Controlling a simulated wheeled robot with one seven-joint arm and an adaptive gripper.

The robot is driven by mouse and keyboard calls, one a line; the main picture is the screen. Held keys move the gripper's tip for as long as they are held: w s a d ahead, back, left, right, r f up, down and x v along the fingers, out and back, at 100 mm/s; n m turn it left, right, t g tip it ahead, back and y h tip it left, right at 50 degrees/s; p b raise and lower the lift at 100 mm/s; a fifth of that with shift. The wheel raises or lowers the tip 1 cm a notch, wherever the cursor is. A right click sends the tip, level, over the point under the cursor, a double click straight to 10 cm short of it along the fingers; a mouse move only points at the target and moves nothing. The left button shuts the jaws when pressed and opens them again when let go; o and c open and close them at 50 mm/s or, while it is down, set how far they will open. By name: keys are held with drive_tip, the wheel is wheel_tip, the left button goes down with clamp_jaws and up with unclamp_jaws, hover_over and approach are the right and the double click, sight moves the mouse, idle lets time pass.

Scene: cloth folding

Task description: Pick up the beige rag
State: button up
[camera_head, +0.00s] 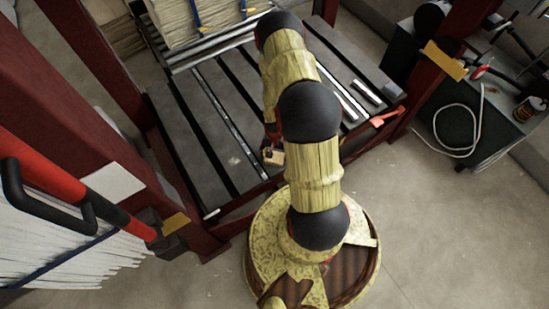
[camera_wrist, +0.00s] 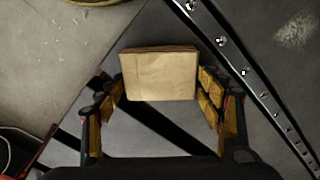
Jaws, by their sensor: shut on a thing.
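The beige rag (camera_wrist: 158,72) is a folded, flat-faced rectangular bundle between the two yellow-padded fingers of my gripper (camera_wrist: 162,92) in the wrist view. The fingers are shut on its left and right sides. In the head view, a small part of the beige rag (camera_head: 274,157) shows just left of my arm, over the front part of the grey slatted table (camera_head: 205,125). My arm hides most of my gripper there. I cannot tell whether the rag touches the table or is clear of it.
Dark red posts (camera_head: 70,75) frame the table. A pale stack with blue straps (camera_head: 190,20) is at its back. An orange-red tool (camera_head: 385,117) lies near the right edge. A dark bench with a coiled white cable (camera_head: 447,143) stands right. Concrete floor is open at lower right.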

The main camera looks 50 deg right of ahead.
drive_tip(key=shift+r+p, duration=0.6)
drive_tip(key=shift+r, duration=0.25)
drive_tip(key=s+a+r+p, duration=0.5)
drive_tip(key=s+a+r, duration=0.2)
drive_tip(key=s+r, duration=0.4)
drive_tip(key=shift+s+a+r+p, duration=0.15)
drive_tip(key=shift+s+a+p, duration=0.05)
drive_tip(key=shift+s+p, duration=0.2)
drive_tip(key=o, duration=0.6)
drive_tip(key=c, duration=0.4)
